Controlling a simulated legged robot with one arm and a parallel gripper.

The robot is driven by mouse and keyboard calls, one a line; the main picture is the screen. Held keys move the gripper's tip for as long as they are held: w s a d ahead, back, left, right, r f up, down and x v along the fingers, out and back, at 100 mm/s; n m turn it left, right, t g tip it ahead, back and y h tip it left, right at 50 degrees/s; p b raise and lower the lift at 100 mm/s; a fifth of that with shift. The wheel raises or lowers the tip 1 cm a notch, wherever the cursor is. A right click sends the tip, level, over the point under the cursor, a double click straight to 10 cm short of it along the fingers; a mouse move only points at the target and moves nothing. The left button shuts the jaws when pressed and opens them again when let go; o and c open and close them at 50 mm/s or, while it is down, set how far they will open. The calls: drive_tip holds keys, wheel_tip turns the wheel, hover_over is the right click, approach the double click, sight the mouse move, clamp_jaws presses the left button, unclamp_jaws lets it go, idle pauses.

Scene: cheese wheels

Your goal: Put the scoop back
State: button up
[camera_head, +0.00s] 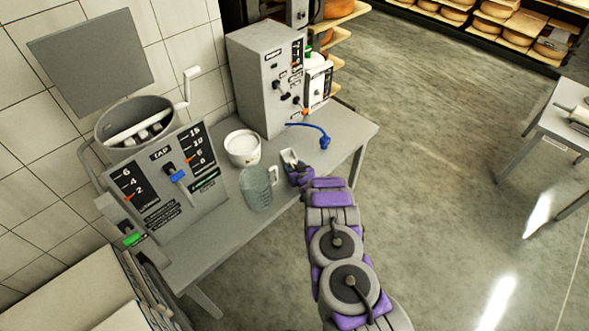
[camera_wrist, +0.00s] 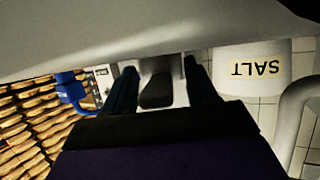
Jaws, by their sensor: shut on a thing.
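My gripper (camera_head: 294,170) is at the front part of the grey table, to the right of the clear jug. It is shut on the scoop (camera_head: 289,156), a small pale thing at its tip. In the wrist view my gripper (camera_wrist: 160,90) has its two dark fingers on either side of the scoop's dark grip (camera_wrist: 157,92). The scoop's full shape is hidden, and I cannot tell if it touches the table. The white salt tub (camera_head: 243,148) stands behind and left of my gripper. Its SALT label shows upside down in the wrist view (camera_wrist: 255,68).
The clear measuring jug (camera_head: 256,188) stands close on the left of my gripper. A blue hose (camera_head: 323,139) lies behind it on the right of the table (camera_head: 352,132). Grey control machines stand at the back (camera_head: 265,80) and left (camera_head: 170,180). Open floor lies right.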

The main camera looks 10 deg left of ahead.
drive_tip(key=o, duration=1.2)
drive_tip(key=shift+o, duration=0.2)
drive_tip(key=p+v, duration=0.3)
drive_tip(key=v, duration=0.9)
drive_tip(key=shift+r, duration=0.1)
